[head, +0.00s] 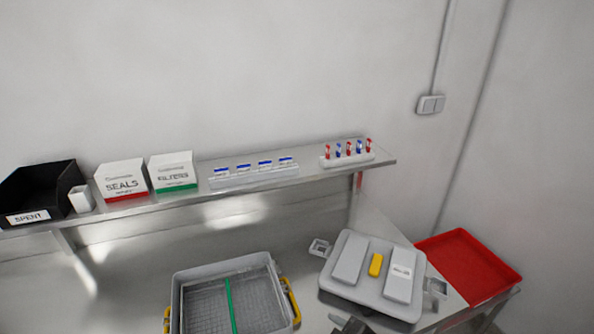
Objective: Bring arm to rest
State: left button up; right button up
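A dark grey piece (350,326) pokes in at the bottom edge, just below the grey lid. It looks like the tip of my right gripper, but most of it is cut off and I cannot tell whether it is open or shut. My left gripper is not in view. No arm is seen holding anything.
An open grey box (179,300) with yellow latches and a green strip stands on the metal bench. A grey lid (341,289) with a yellow handle lies right of it, by a red tray (468,265). The shelf (222,195) holds bins, cartons and small racks.

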jog(key=s+d+f+m+g+h, duration=0.3)
jog(key=s+d+f+m, duration=0.2)
jog(key=s+d, duration=0.4)
jog(key=s+d+f+m+g+h, duration=0.3)
jog(key=s+d+f+m, duration=0.15)
jog(key=s+d, duration=0.45)
notch_tip(320, 180, down, 32)
jog(key=s+g+b, duration=0.1)
jog(key=s+b, duration=0.1)
jog(key=b, duration=0.5)
jog(key=s+d+f+b, duration=0.1)
jog(key=s+f+b, duration=0.1)
jog(key=s+f, duration=0.6)
jog(key=s+d+f+g+b, duration=0.1)
jog(key=s+f+b, duration=0.2)
jog(key=s+f, duration=0.5)
notch_tip(320, 180, down, 6)
jog(key=shift+d+r, duration=0.1)
jog(key=shift+d, duration=0.25)
